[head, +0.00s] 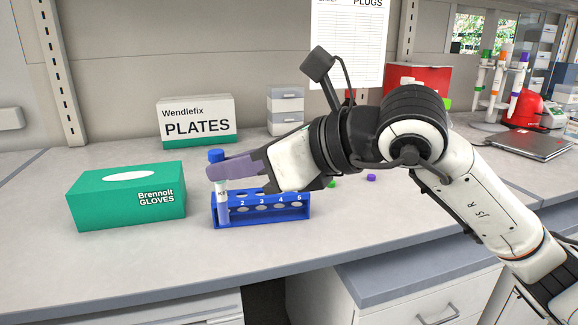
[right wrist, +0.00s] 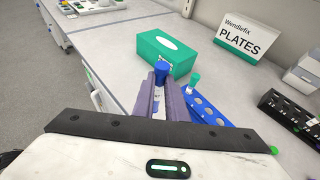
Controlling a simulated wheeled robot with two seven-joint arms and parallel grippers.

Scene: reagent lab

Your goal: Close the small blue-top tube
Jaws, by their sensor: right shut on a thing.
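The small tube (head: 222,208) has a blue top (head: 217,155) and a white label. My right gripper (head: 214,172) is shut on it, its purple fingers just below the top. The tube is upright at the left end of the blue rack (head: 304,210); I cannot tell whether its lower end is in front of the rack or in a slot. In the right wrist view the blue top (right wrist: 161,70) shows between the fingertips (right wrist: 160,90). I cannot tell whether the top is fully seated. My left gripper is out of view.
A teal-capped tube (right wrist: 193,79) stands in the rack. A green gloves box (head: 120,205) is to the left, a plates box (head: 197,122) behind. A purple plug (head: 371,177) and a green one (head: 332,184) lie right of the rack. The front bench strip is clear.

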